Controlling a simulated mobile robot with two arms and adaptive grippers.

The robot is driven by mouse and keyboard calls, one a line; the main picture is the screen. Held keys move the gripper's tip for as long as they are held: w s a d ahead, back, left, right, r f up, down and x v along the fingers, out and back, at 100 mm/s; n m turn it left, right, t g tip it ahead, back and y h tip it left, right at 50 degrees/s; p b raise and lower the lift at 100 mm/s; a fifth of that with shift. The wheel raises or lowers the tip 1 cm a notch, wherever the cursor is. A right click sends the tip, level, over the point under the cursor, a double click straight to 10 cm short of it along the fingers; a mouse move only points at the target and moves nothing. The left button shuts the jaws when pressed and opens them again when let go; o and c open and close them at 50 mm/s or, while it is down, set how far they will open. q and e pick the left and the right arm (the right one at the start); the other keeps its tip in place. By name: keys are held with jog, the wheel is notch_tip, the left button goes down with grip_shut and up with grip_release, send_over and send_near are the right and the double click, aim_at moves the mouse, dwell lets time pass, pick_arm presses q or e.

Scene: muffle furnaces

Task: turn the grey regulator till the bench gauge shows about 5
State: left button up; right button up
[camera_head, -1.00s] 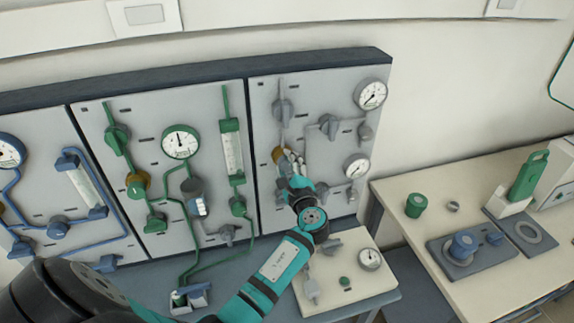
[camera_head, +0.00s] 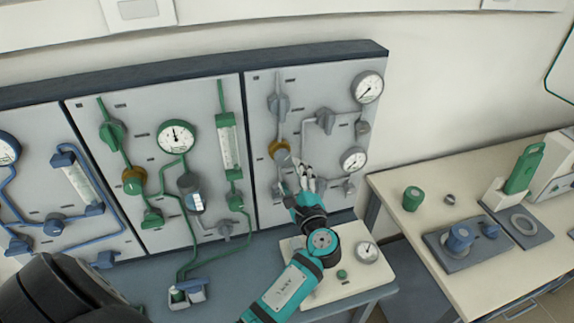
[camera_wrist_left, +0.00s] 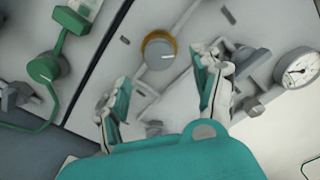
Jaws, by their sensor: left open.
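The grey regulator is a round grey knob with a brass-coloured ring (camera_head: 280,150) on the right wall panel; it also shows in the left wrist view (camera_wrist_left: 158,54), in line with the gap between my fingers. My left gripper (camera_head: 304,173) is open and empty, just below and to the right of the knob. In the left wrist view the fingers (camera_wrist_left: 165,88) are spread and apart from the knob. The bench gauge (camera_head: 367,252) is a small white dial on the pale box on the bench; its reading is too small to tell. My right gripper is out of view.
Two more dials, an upper gauge (camera_head: 367,87) and a lower gauge (camera_head: 354,160), and a grey valve (camera_head: 325,121) sit close by on the panel. The pale box (camera_head: 345,287) lies under my arm. A side table (camera_head: 400,220) with green and blue items stands right.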

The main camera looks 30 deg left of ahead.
pick_arm(q)
jog(key=shift+v, duration=2.15)
